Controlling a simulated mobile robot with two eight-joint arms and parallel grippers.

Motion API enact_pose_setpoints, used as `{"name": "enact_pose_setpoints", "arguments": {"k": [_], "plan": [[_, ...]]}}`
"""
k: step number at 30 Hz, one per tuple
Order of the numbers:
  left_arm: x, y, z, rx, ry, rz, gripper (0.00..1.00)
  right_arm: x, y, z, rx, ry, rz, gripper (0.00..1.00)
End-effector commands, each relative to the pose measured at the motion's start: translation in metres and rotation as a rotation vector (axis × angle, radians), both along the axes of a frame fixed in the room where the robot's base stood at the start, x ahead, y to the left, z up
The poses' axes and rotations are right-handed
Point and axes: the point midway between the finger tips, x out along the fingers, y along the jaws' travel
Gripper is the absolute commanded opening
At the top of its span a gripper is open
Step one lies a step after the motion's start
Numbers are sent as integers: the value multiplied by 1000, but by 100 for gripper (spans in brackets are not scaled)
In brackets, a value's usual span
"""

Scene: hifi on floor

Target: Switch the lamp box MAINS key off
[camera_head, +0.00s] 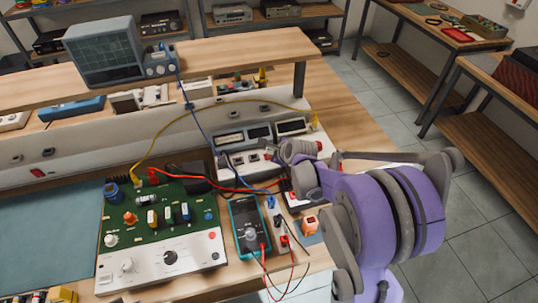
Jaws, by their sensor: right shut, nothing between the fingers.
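My right arm comes in from the lower right, and its grey gripper (282,160) is shut and empty. It is in front of a white instrument with dark displays (245,135) at the back of the bench. A white box (294,203) with red and dark parts is partly hidden under my right wrist. It may be the lamp box, but I cannot read any label. I cannot make out the MAINS key or its position. I cannot tell whether the gripper touches anything. My left gripper is not in view.
A green circuit board on a white panel (160,262) and a teal multimeter (249,232) stand left of my arm. Red, yellow, blue and black leads cross the bench. A small orange-topped block (309,224) is near my wrist. A shelf holds an oscilloscope (103,50).

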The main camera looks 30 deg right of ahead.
Motion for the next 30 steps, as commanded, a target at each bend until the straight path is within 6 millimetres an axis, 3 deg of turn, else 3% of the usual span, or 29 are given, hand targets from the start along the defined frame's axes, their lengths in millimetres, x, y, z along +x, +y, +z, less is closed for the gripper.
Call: {"name": "enact_pose_setpoints", "arguments": {"k": [14,30], "plan": [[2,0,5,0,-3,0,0,0,0,9,-1,-1,-1,0],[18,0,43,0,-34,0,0,1,0,62,1,-3,-1,0]]}}
